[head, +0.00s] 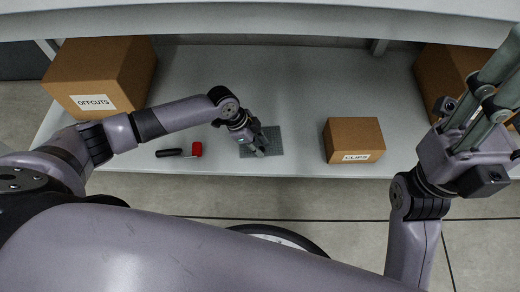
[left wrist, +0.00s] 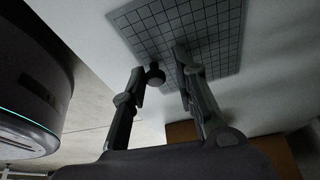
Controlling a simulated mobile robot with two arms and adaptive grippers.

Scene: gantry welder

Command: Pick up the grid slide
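The grid slide (head: 273,140) is a flat dark grey plate marked with squares, lying on the grey shelf near its front edge. It fills the top middle of the left wrist view (left wrist: 215,35). My left gripper (head: 260,150) is over the plate's left part and hides some of it. In the left wrist view its two fingers (left wrist: 167,65) stand apart over the plate's near edge. A small dark rounded piece shows by the left fingertip; I cannot tell if it belongs to the plate. My right gripper (head: 495,85) is raised at the right, fingers apart, far from the plate.
A red-and-black hand tool (head: 172,153) lies left of the plate. An OFFCUTS box (head: 115,65) stands at the back left, a CLIPS box (head: 354,135) to the right, and another box (head: 442,75) at the far right. The shelf (head: 300,85) behind the plate is clear.

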